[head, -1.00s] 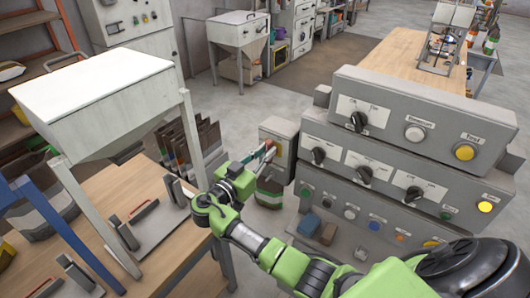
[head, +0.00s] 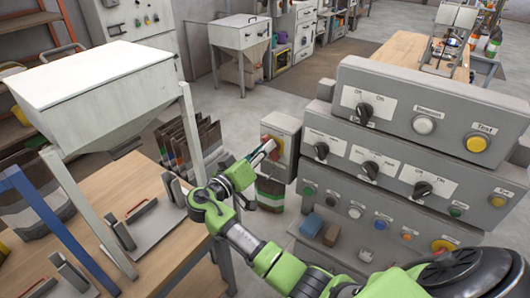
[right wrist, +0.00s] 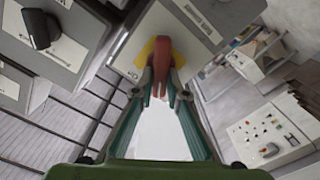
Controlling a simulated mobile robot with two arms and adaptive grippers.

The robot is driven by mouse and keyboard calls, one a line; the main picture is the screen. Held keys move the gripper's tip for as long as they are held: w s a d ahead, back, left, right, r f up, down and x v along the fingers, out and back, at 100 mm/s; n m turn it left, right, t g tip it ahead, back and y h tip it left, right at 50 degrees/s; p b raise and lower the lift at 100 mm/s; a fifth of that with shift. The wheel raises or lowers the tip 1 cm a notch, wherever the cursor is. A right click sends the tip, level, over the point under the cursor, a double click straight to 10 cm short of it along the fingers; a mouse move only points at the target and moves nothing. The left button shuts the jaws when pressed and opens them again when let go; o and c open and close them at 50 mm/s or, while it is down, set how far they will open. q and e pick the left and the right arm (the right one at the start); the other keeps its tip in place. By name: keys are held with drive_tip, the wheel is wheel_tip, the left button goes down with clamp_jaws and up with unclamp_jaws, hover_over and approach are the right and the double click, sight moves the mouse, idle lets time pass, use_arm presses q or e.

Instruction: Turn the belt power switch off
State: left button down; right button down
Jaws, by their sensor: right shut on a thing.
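The belt power switch is a grey box (head: 281,132) with a red handle (head: 272,143) on a yellow plate, left of the stacked control panels. In the right wrist view, the red handle (right wrist: 158,60) sits between my fingertips, in front of the yellow plate (right wrist: 146,52). My right gripper (head: 264,150) is shut on the red handle; its fingertips (right wrist: 160,78) touch the handle's sides. The fingers partly hide the handle in the head view. The box's label is too small to read. My left gripper is not in view.
Stacked grey panels (head: 390,150) with black knobs and coloured buttons stand close on the right. A white-lidded hopper (head: 95,85) stands over a wooden table (head: 170,240) on the left. Upright bags (head: 195,140) stand behind the table. Grey floor is open beyond the box.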

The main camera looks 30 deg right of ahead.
drive_tip(key=shift+w+f+n+p, duration=0.15)
drive_tip(key=shift+n+p, duration=0.15)
drive_tip(key=shift+n, duration=2.4)
drive_tip(key=shift+w+f+n+p, duration=0.15)
drive_tip(key=shift+n+p, duration=0.1)
drive_tip(key=shift+n, duration=2.45)
drive_tip(key=c, duration=2)
unclamp_jaws()
drive_tip(key=shift+f, duration=0.1)
drive_tip(key=shift+f, duration=0.1)
